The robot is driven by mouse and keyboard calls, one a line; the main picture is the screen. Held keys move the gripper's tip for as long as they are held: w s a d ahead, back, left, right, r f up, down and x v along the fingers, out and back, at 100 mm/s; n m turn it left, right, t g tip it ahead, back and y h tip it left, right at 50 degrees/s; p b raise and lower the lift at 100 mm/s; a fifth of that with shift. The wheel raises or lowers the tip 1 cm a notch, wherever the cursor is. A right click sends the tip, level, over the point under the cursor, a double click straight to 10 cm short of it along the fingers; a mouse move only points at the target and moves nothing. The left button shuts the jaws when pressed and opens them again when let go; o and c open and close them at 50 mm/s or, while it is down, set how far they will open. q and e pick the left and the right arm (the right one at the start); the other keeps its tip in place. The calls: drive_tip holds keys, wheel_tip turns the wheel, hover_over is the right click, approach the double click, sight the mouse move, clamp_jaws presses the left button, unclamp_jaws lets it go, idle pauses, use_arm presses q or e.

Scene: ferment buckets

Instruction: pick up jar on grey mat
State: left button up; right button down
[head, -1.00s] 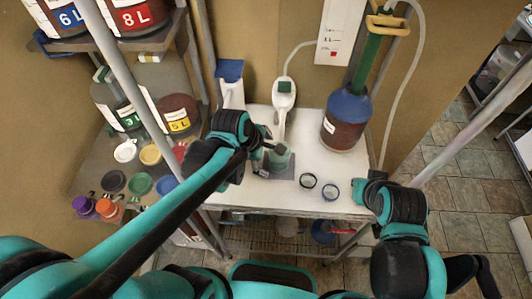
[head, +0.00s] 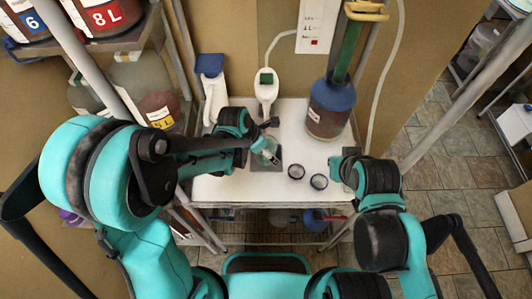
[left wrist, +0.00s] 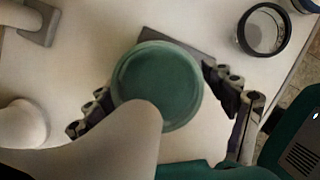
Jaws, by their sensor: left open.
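A blue-topped carboy (head: 330,107) is at back right, a blue-and-white bottle (head: 212,85) at back left. The table's front is clear.

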use_arm(q)
drive_tip(key=shift+w+d+f, duration=0.1)
drive_tip(key=shift+f, duration=0.1)
drive_tip(key=shift+r, duration=0.1)
drive_tip(key=c, duration=1.7)
